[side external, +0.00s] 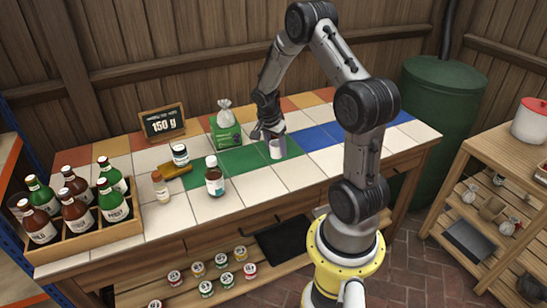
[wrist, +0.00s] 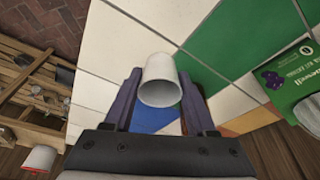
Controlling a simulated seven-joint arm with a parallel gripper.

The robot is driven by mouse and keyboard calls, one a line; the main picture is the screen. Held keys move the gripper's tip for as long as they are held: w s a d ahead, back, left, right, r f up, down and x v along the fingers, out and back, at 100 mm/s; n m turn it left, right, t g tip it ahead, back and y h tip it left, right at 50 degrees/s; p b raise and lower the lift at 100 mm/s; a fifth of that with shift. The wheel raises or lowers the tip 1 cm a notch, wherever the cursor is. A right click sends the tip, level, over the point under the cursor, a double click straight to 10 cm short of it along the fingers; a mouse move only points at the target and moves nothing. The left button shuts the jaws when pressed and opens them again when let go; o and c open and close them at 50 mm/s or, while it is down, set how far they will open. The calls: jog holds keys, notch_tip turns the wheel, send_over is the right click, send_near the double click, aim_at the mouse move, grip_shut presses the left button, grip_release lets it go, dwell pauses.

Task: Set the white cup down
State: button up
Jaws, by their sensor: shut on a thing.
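The white cup (side external: 277,149) is at my gripper (side external: 268,132) over the tiled table, near where green tiles meet white and blue ones. In the wrist view the cup (wrist: 160,80) sits between the two fingers of my gripper (wrist: 160,98), which are shut on it. Its open mouth faces the wrist camera. I cannot tell whether its base touches the tiles or hangs just above them.
A green-labelled bag (side external: 226,126) stands close behind and left of the cup. A brown bottle (side external: 214,178), a jar (side external: 180,155) and a bottle crate (side external: 85,232) are further left. The blue tiles (side external: 322,136) to the right are clear.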

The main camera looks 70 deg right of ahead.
aim_at(275, 164)
jog(key=shift+w+d+f, duration=0.3)
jog(key=shift+d+f, duration=0.05)
jog(key=shift+f, duration=0.15)
jog(key=shift+w+d+f, duration=0.3)
jog(key=shift+f, duration=0.2)
jog(key=shift+w+d+f, duration=0.15)
jog(key=shift+d+f, duration=0.1)
jog(key=shift+f, duration=1.6)
jog(key=shift+f, duration=0.2)
jog(key=o, duration=1.3)
jog(key=shift+r, duration=0.1)
